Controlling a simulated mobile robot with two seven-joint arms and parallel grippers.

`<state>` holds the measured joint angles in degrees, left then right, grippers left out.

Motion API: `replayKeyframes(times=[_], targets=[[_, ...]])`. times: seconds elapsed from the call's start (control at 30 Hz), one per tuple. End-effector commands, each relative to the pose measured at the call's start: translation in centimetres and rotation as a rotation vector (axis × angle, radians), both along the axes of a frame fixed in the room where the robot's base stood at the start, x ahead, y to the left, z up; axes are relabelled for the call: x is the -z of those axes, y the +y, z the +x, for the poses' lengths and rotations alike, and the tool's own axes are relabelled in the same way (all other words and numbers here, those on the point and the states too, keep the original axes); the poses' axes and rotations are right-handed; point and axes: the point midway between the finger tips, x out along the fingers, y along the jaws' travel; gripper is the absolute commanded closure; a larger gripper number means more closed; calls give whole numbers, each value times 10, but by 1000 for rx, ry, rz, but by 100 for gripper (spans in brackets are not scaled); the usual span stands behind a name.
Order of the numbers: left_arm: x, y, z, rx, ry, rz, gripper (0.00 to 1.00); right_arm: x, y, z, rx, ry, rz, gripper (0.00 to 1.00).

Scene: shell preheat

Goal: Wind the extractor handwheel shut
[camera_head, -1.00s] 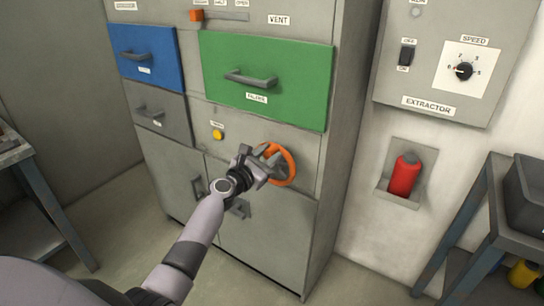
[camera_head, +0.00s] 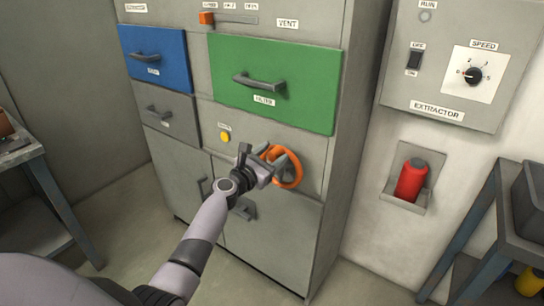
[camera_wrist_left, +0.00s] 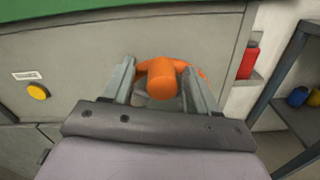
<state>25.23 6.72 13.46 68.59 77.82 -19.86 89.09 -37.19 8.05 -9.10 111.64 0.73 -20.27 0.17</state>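The orange extractor handwheel (camera_head: 291,167) is on the grey cabinet front, below the green drawer. My left gripper (camera_head: 272,163) is at the wheel's left side. In the left wrist view, the gripper's two fingers (camera_wrist_left: 158,88) stand apart, with an orange knob-like part of the handwheel (camera_wrist_left: 162,78) between them. A gap shows on either side of this part, and I cannot tell whether the fingers touch it. Much of the wheel is hidden behind the gripper in the wrist view. My right gripper is in neither view.
The green drawer (camera_head: 310,85) has a protruding handle above the wheel. A yellow button (camera_head: 225,137) is to the wheel's left. The extractor panel (camera_head: 437,85) and a red bottle-like object (camera_head: 411,180) in a wall holder are at the right. A shelf rack (camera_head: 475,240) stands at far right.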

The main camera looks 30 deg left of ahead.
Motion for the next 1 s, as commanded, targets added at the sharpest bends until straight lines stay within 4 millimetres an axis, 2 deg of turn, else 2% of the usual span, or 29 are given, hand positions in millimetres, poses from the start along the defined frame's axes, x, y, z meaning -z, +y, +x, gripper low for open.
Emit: replayKeyframes(times=[0.33,0.73,1.0], targets=[[1,0,-7,1,3,0,42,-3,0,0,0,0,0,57],[1,4,-57,0,3,0,42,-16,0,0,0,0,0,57],[1,5,-71,0,1,1,42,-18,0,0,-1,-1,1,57]])
